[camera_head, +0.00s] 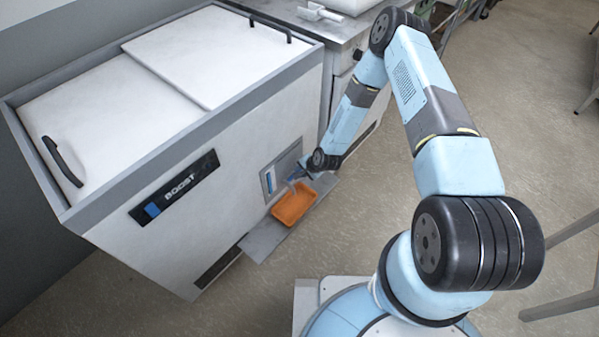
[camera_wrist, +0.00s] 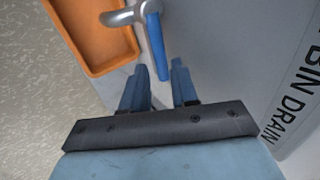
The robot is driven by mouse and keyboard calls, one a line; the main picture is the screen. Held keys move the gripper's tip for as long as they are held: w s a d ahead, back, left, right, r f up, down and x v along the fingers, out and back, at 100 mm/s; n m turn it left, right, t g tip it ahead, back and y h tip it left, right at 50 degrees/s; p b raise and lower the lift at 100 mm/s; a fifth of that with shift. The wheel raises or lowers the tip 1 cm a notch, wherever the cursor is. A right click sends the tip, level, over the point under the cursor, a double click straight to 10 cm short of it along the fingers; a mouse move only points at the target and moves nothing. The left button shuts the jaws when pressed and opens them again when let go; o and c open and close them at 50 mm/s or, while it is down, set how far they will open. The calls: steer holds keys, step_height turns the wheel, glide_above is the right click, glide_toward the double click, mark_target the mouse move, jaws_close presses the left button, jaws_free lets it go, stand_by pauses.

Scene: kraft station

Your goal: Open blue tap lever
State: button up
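The blue tap lever (camera_wrist: 156,45) is a narrow bar on a metal tap (camera_wrist: 124,15) in the wrist view. My gripper (camera_wrist: 158,67) is open, its two blue fingers pointing toward the lever. The lever's lower end shows between the fingertips, with a gap on both sides; I cannot tell whether it lies at their depth. In the head view, my gripper (camera_head: 300,170) is close to the metal tap (camera_head: 291,186) on the front of the white BOOST bin (camera_head: 245,160). The lever is too small there to make out clearly.
An orange tray (camera_head: 291,217) sits below the tap on a grey shelf (camera_head: 262,240) that juts from the bin; the tray also shows in the wrist view (camera_wrist: 118,52). A metal counter (camera_head: 330,28) stands behind the bin. The floor right of the shelf is partly clear.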

steer(key=shift+x, duration=1.05)
steer(key=shift+c, duration=0.2)
jaws_close()
